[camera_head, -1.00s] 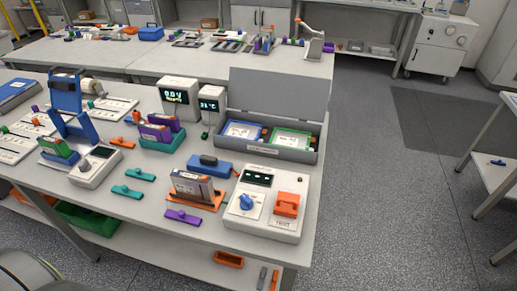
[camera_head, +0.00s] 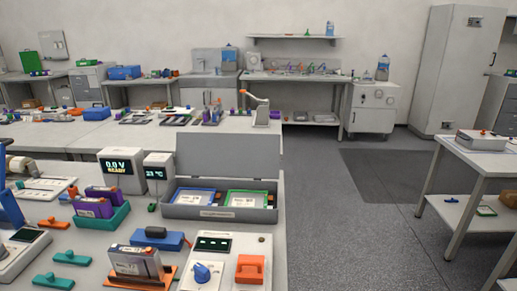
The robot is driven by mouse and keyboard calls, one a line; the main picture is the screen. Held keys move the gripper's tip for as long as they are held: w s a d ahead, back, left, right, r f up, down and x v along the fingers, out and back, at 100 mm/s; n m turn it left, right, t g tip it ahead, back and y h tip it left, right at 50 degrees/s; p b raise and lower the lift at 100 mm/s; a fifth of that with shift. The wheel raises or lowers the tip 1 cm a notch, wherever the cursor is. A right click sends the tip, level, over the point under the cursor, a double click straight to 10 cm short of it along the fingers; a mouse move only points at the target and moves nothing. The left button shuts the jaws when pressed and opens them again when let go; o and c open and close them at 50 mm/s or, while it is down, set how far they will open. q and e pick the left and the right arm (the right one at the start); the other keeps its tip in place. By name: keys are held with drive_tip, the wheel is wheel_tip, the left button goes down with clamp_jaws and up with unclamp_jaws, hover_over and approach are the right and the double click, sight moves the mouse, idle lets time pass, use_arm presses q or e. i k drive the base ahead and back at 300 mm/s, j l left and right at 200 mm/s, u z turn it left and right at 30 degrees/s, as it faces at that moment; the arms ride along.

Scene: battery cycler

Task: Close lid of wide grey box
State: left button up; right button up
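The wide grey box (camera_head: 218,213) stands on the near table, toward its right edge. Its lid (camera_head: 228,156) is open and stands up, leaning slightly back, along the box's rear side. Inside lie a blue-framed item (camera_head: 194,196) on the left and a green-framed item (camera_head: 246,199) on the right.
A 0.0 V display unit (camera_head: 122,172) and a smaller 23 °C unit (camera_head: 158,173) stand left of the box. In front are a blue block (camera_head: 157,238), a battery on an orange holder (camera_head: 137,263) and a white tester (camera_head: 222,262). Floor right of the table is clear.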

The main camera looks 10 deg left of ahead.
sight(256, 156)
drive_tip(key=k+j+u, duration=0.15)
drive_tip(key=k+u, duration=0.2)
drive_tip(key=k, duration=0.3)
drive_tip(key=u, duration=1.8)
drive_tip(key=l+u, duration=0.25)
drive_tip(key=k+l+u, duration=0.1)
drive_tip(key=l+u, duration=0.2)
drive_tip(key=l, duration=0.15)
drive_tip(key=k+l+u, duration=0.1)
drive_tip(key=l+u, duration=0.15)
drive_tip(key=k+l+u, duration=0.25)
drive_tip(key=l, duration=0.2)
drive_tip(key=k+l, duration=0.25)
drive_tip(key=l, duration=0.3)
drive_tip(key=k+l, duration=0.25)
drive_tip(key=l, duration=0.35)
drive_tip(key=k+l, duration=0.2)
drive_tip(key=l, duration=0.35)
drive_tip(key=k+l, duration=0.25)
drive_tip(key=l, duration=0.35)
drive_tip(key=k+l, duration=0.25)
drive_tip(key=l, duration=0.3)
drive_tip(key=k+l, duration=0.25)
drive_tip(key=l, duration=0.3)
drive_tip(key=k+l, duration=0.2)
drive_tip(key=l, duration=0.4)
drive_tip(key=k+l, duration=0.25)
drive_tip(key=l, duration=0.3)
